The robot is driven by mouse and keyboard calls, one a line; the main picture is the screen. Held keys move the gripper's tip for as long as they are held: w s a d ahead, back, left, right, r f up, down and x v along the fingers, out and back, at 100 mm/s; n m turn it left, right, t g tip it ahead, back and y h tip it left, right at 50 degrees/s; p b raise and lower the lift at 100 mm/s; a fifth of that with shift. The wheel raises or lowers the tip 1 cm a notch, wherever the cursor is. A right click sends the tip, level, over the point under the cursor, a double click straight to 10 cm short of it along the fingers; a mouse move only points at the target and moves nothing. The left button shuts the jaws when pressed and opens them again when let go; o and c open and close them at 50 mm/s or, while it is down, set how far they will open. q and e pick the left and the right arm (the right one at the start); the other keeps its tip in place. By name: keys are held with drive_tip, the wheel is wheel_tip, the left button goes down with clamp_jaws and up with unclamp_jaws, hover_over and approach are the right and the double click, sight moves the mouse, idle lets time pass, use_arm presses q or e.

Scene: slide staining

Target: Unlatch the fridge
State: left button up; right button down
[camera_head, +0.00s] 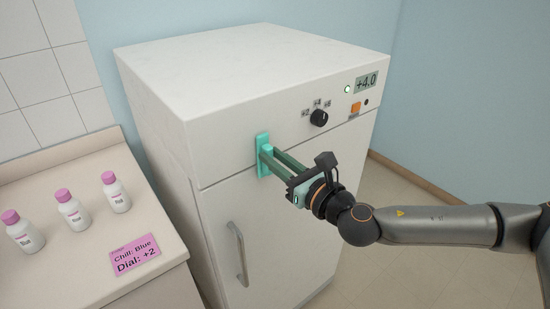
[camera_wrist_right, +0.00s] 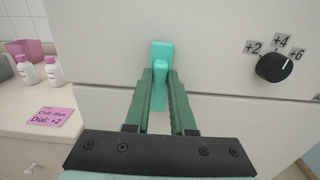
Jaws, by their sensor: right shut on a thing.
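The white fridge (camera_head: 220,125) stands in the middle of the head view, its door (camera_head: 280,220) closed below the top panel. A teal latch (camera_head: 262,143) sits across the seam between panel and door, near the left edge of the front. It also shows in the right wrist view (camera_wrist_right: 161,50), upright between my fingertips. My right gripper (camera_head: 268,160) is shut on the latch, its green fingers (camera_wrist_right: 161,88) on either side of it. The fingers hide part of the latch. My left gripper is in neither view.
A black dial (camera_head: 319,118), an orange button (camera_head: 355,108) and a display reading +4.0 (camera_head: 366,82) are on the top panel. A grey handle (camera_head: 238,254) is on the door. The counter (camera_head: 90,255) at left holds pink-capped bottles (camera_head: 72,211) and a pink card (camera_head: 136,255).

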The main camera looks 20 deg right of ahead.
drive_tip(key=shift+w+d+f+m, duration=0.1)
drive_tip(key=shift+d+f+m, duration=0.2)
drive_tip(key=shift+m, duration=2.7)
drive_tip(key=shift+w+d+f+m, duration=0.1)
drive_tip(key=shift+d+f+m, duration=0.25)
drive_tip(key=shift+m, duration=2.65)
drive_tip(key=shift+w+d+f+m, duration=0.1)
drive_tip(key=shift+d+f+m, duration=0.2)
drive_tip(key=shift+m, duration=2.7)
drive_tip(key=shift+a, duration=0.1)
drive_tip(key=c, duration=0.8)
unclamp_jaws()
drive_tip(key=shift+o, duration=0.2)
